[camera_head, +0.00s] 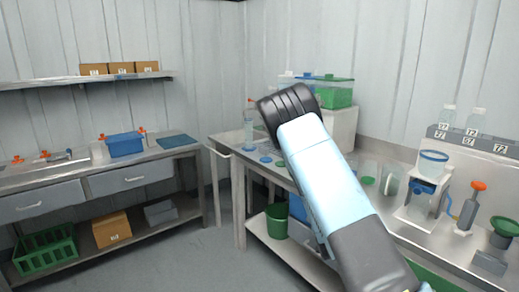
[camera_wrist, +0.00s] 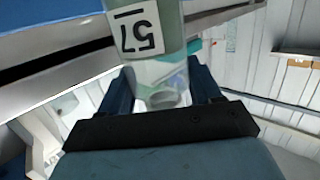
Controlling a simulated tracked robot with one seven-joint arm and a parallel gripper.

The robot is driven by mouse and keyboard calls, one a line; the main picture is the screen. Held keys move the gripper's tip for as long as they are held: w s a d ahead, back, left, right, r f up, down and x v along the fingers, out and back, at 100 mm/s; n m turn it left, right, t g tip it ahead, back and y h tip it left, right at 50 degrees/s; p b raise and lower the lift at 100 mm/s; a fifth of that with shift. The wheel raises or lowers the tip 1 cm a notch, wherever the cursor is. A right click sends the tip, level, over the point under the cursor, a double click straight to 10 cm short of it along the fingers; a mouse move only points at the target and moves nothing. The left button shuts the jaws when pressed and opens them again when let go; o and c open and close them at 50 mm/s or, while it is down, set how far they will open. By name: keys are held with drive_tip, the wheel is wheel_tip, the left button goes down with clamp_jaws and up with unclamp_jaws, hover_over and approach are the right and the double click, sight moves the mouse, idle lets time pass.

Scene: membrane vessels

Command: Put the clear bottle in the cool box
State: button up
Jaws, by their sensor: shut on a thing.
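My gripper (camera_wrist: 162,82) is shut on a clear bottle (camera_wrist: 169,73) in the wrist view, with a dark blue finger on each side. The bottle has a white label (camera_wrist: 138,31) with black characters, seen upside down. In the head view my arm hides the gripper and the held bottle cannot be made out. I cannot tell for sure which container is the cool box. A blue box with orange parts (camera_head: 125,145) stands on the left bench, and another blue container (camera_head: 297,208) is partly hidden under the right bench.
Clear bottles (camera_head: 475,122) stand in a labelled grey rack (camera_head: 470,141) at right. A green tub (camera_head: 333,96) sits on a white box (camera_head: 343,124) behind my arm. A tall clear bottle (camera_head: 249,126) stands at the right bench's left end. The floor between benches is clear.

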drive_tip(key=s+f+n+y, duration=0.1)
drive_tip(key=s+f, duration=0.6)
drive_tip(key=f, duration=0.4)
drive_tip(key=shift+s+y, duration=0.25)
drive_tip(key=shift+y, duration=0.05)
drive_tip(key=shift+a, duration=0.15)
